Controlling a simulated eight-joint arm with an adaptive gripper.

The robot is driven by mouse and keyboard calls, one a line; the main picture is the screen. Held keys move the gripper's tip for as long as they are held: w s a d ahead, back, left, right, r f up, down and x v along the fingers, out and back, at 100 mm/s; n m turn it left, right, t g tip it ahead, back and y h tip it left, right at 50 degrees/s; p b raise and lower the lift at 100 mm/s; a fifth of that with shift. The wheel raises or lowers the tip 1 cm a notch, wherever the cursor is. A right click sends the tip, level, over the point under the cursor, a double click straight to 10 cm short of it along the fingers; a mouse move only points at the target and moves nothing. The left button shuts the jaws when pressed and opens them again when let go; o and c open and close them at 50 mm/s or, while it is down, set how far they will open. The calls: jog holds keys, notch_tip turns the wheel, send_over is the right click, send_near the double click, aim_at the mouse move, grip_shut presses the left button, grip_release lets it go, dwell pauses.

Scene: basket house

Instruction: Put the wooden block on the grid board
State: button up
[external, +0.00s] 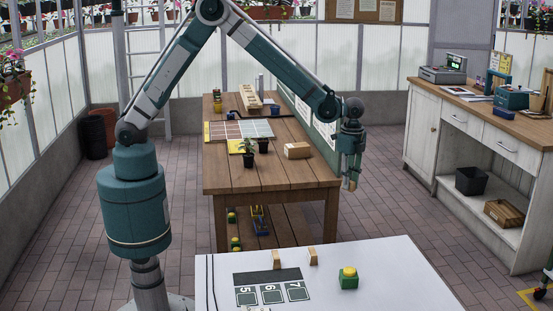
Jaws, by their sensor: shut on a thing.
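My gripper (351,178) points down beyond the right front corner of the wooden bench. It is shut on a small tan wooden block (351,186), whose lower end shows between the fingertips; the fingers hide the rest. The held block is in the air, apart from the tables. A flat board with a grid of pale squares (241,129) lies on the wooden bench, left of my gripper. Two more small wooden blocks stand on the white table in front, a left one (277,259) and a right one (313,256).
The wooden bench (270,178) also carries a potted plant (249,158), a tan box (297,150) and a long wooden piece (249,97). The white table (385,270) has numbered squares (272,294) and a green-and-yellow button (348,278). A cabinet (460,160) stands right.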

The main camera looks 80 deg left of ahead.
jog(key=s+a+n, duration=0.2)
jog(key=s+a, duration=0.2)
jog(key=a, duration=1.4)
jog(key=s+a+n+p, duration=0.1)
jog(key=s+a+n, duration=0.2)
jog(key=a, duration=1.6)
jog(key=s+a+r+n, duration=0.1)
jog(key=s+a, duration=0.4)
jog(key=a, duration=1.4)
jog(key=shift+a+n, duration=0.25)
jog(key=shift+n, duration=0.55)
jog(key=s+a+r+n+p, duration=0.1)
jog(key=s+a, duration=1.5)
jog(key=a, duration=0.1)
jog(key=s+a+r+n+p, duration=0.1)
jog(key=s+a+r+n, duration=0.1)
jog(key=s+a, duration=1.4)
jog(key=shift+s+a+r+n, duration=0.3)
jog(key=shift+s+a, duration=0.1)
jog(key=shift+a, duration=0.3)
jog(key=shift+f, duration=0.1)
jog(key=shift+f, duration=3.1)
jog(key=shift+f, duration=1.85)
